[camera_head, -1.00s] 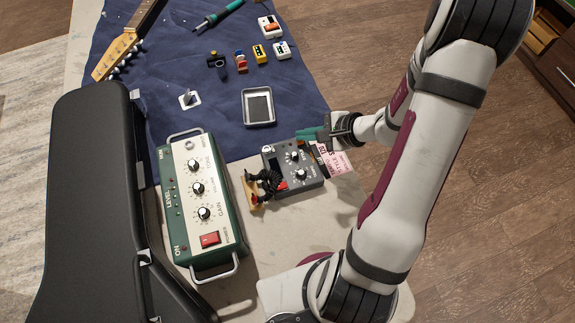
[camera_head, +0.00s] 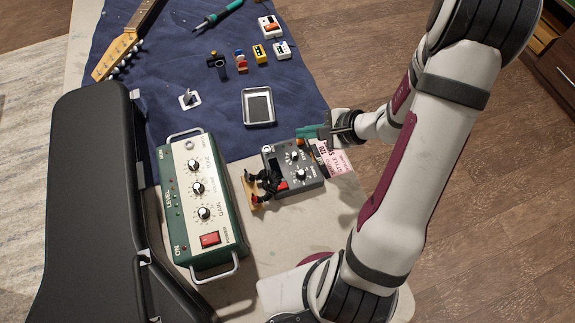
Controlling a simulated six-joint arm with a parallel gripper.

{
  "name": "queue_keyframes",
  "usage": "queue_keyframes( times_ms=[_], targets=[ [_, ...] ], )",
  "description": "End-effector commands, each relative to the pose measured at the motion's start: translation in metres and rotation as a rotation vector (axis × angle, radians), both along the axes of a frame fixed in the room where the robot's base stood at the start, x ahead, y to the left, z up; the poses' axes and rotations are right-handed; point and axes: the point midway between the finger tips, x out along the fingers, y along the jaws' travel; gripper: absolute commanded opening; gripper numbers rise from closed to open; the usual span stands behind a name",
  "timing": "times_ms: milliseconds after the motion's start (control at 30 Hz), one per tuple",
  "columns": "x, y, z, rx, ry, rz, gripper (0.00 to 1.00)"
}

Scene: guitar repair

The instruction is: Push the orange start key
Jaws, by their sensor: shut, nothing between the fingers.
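A dark grey control box (camera_head: 313,185) with knobs, a small dark display and a red-orange key (camera_head: 283,186) stands on the table's bare right part. A small orange patch (camera_head: 299,142) shows at the box's far edge, close to the fingertips; I cannot tell which of the two is the start key. My gripper (camera_head: 304,132), with green fingers, is shut and empty. It is over or just behind the box's far right corner, pointing left. I cannot tell whether it touches the box. The red-orange key is clear of it, nearer the camera.
A black item on a wooden stand (camera_head: 252,190) is against the box's left side. A green amplifier (camera_head: 185,235) and black case (camera_head: 85,200) stand left. A pink label (camera_head: 335,160) lies right of the box. A metal tray (camera_head: 258,107) and small pedals lie behind.

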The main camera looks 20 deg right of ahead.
Motion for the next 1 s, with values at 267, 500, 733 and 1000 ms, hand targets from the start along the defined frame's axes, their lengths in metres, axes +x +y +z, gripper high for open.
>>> queue_keyframes(
  times_ms=[267, 500, 733, 1000],
  targets=[
    [0.000, 0.000, 0.010, -0.001, -0.003, 0.001, 0.00],
    [0.000, 0.000, 0.044, -0.004, -0.003, 0.001, 0.00],
    [0.000, 0.000, 0.060, 0.000, 0.000, 0.000, 0.00],
    [0.000, 0.000, 0.060, 0.000, 0.001, 0.001, 0.00]
  ],
)
